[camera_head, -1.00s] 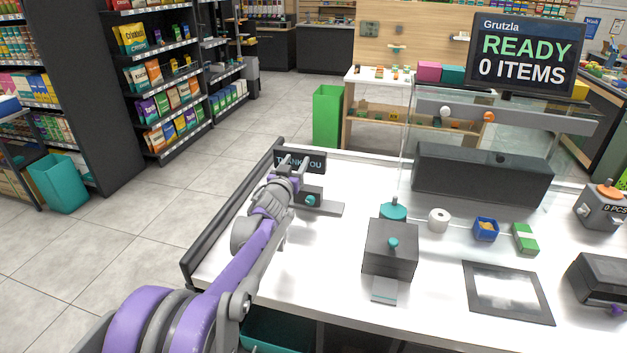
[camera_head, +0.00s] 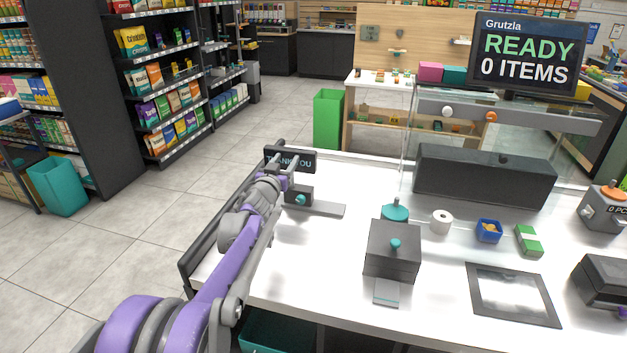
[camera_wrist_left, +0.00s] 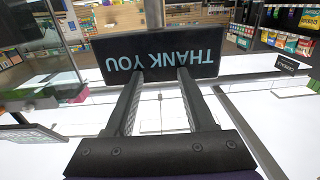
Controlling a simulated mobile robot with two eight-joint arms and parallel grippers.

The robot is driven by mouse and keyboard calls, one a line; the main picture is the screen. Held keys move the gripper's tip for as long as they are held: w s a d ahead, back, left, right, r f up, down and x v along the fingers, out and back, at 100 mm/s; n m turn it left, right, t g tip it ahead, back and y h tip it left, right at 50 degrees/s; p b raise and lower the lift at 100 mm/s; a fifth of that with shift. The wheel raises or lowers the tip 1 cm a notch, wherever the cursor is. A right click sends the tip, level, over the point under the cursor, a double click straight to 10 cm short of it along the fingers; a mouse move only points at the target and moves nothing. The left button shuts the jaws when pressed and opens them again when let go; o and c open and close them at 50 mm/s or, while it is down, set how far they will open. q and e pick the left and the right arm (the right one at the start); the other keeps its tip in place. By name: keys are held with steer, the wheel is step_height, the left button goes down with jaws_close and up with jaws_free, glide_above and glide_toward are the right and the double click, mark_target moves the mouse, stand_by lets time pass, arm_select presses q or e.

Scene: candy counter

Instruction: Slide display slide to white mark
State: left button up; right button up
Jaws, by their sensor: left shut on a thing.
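The display slide is a dark upright sign (camera_head: 304,160) reading "THANK YOU". Below it is a dark block with a teal knob (camera_head: 300,199), at the left end of a flat grey rail (camera_head: 328,209) on the white counter. My left gripper (camera_head: 283,165) reaches it from the front and is shut on the display slide. In the left wrist view, the sign (camera_wrist_left: 160,55) appears upside down at the fingertips (camera_wrist_left: 161,72). What lies between the fingers is hard to make out. I cannot make out a white mark; my arm covers part of the rail's left end. My right gripper is out of view.
A dark grey box (camera_head: 391,250) with a teal knob stands right of my arm. A white roll (camera_head: 441,221), a blue tray (camera_head: 489,231) and a green block (camera_head: 529,240) lie farther right. A black raised edge (camera_head: 215,242) borders the counter's left side.

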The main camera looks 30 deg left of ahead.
arm_select(q)
steer(key=shift+w+a+r+h+b, duration=0.2)
steer(key=shift+a+r, duration=0.1)
steer(key=shift+a, duration=0.15)
steer(key=shift+w+a+r+h+b, duration=0.1)
steer(key=shift+a+r+b, duration=0.1)
steer(key=shift+a+r, duration=0.15)
steer(key=o, duration=0.6)
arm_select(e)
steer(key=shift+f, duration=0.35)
arm_select(q)
steer(key=shift+s+f, duration=0.1)
steer(key=shift+f, duration=0.1)
steer(key=shift+s+d+f+b, duration=0.25)
steer(key=shift+d+f+b, duration=0.05)
steer(key=shift+d, duration=0.2)
steer(key=shift+s+d+f, duration=0.1)
steer(key=shift+s+f, duration=0.05)
steer(key=shift+s, duration=0.2)
steer(key=shift+v, duration=1.95)
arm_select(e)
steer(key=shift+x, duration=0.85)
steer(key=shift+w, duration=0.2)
